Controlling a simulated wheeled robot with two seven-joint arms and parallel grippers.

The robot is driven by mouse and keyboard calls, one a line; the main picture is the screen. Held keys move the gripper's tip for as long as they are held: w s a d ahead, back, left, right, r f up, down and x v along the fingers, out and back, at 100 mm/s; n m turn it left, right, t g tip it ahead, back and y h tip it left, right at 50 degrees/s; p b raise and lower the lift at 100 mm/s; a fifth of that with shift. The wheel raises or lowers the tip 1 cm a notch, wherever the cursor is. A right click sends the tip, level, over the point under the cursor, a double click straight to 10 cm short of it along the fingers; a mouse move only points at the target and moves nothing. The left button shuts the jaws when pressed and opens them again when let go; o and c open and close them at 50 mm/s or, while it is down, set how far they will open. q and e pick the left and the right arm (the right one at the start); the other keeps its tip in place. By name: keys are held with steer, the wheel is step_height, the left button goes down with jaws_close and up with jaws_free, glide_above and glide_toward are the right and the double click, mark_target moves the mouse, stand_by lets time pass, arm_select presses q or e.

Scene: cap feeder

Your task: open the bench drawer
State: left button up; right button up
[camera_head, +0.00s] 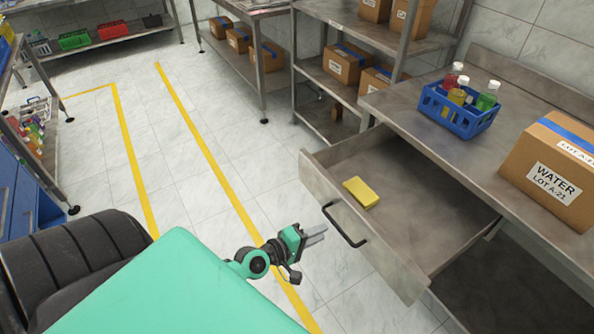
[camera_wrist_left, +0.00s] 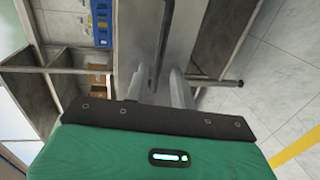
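The bench drawer (camera_head: 410,190) is pulled well out from under the bench top, and its inside shows. Its front (camera_head: 360,228) carries a black bar handle (camera_head: 347,227). A yellow sponge-like block (camera_head: 361,192) lies in the drawer. My left gripper (camera_head: 318,234) is just in front of the handle, with its fingers pointing at the drawer front. In the left wrist view the fingers (camera_wrist_left: 159,78) are apart, and the dark handle (camera_wrist_left: 163,42) lines up between them. It is not shut on the handle. My right gripper is not in view.
On the bench top (camera_head: 405,105) stand a blue basket of bottles (camera_head: 458,116) and a water carton (camera_head: 552,175). Shelves with cartons (camera_head: 344,62) stand behind. The tiled floor (camera_head: 195,185) with yellow lines is clear left of the drawer.

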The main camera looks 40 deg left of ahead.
arm_select(q)
steer(key=b+v, duration=0.1)
steer(key=v, duration=0.5)
steer(key=shift+s, duration=0.35)
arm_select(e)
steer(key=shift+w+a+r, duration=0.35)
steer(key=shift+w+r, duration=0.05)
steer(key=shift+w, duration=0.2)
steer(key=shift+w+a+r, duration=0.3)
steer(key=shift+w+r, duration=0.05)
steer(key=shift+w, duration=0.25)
arm_select(q)
steer(key=shift+a, duration=0.15)
